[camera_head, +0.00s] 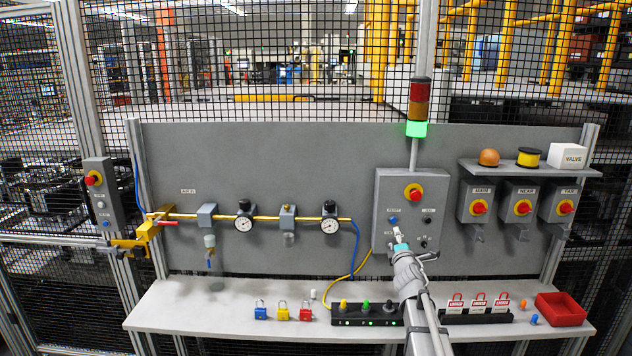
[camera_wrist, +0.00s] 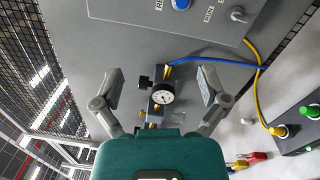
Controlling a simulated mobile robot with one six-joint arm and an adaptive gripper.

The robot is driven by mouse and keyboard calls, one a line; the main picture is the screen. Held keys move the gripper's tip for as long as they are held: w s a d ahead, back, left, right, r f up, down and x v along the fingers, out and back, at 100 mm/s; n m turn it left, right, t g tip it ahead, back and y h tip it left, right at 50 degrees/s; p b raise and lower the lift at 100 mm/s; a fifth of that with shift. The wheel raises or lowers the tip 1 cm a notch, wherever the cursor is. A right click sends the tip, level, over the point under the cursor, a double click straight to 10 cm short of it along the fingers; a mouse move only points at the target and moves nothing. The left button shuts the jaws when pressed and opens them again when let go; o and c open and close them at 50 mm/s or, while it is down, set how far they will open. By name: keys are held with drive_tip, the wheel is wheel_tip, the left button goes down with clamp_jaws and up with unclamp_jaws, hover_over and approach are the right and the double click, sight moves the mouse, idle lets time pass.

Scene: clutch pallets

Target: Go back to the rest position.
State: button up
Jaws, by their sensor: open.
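In the head view my arm reaches up from the bottom right, and my gripper (camera_head: 402,243) is in front of the lower part of the grey control box (camera_head: 384,188). In the wrist view my gripper (camera_wrist: 160,88) has its two fingers spread wide with nothing between them. A pressure gauge (camera_wrist: 163,97) shows behind the gap, well apart from the fingers. The control box's blue button (camera_wrist: 182,4) and knob (camera_wrist: 238,15) are at the top of that view. Contact with the box cannot be made out in the head view.
The white shelf (camera_head: 245,307) carries several padlocks (camera_head: 282,311), a black charger-like strip (camera_head: 366,314), red-and-white tags (camera_head: 478,302) and a red bin (camera_head: 561,309). Round gauges (camera_head: 243,224) and a yellow pipe line the board. A mesh fence (camera_head: 250,60) stands behind.

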drive_tip(key=s+f+m+g+h+b, duration=0.3)
drive_tip(key=s+f+m+g, duration=0.6)
drive_tip(key=s+f+m, duration=0.5)
drive_tip(key=s+a+f+m+g+y+b, duration=0.1)
drive_tip(key=s+a+f+m+g+y, duration=0.1)
drive_tip(key=s, duration=0.8)
drive_tip(key=s+a+f+m+g+y+b, duration=0.1)
drive_tip(key=s+a+f+m+g, duration=0.3)
drive_tip(key=s, duration=0.6)
wheel_tip(320, 180, down, 5)
drive_tip(key=a+g+y, duration=0.1)
drive_tip(key=a+g, duration=0.1)
drive_tip(key=g, duration=0.1)
drive_tip(key=shift+s+a, duration=0.25)
drive_tip(key=shift+s, duration=0.05)
drive_tip(key=shift+r, duration=0.1)
idle(0.3)
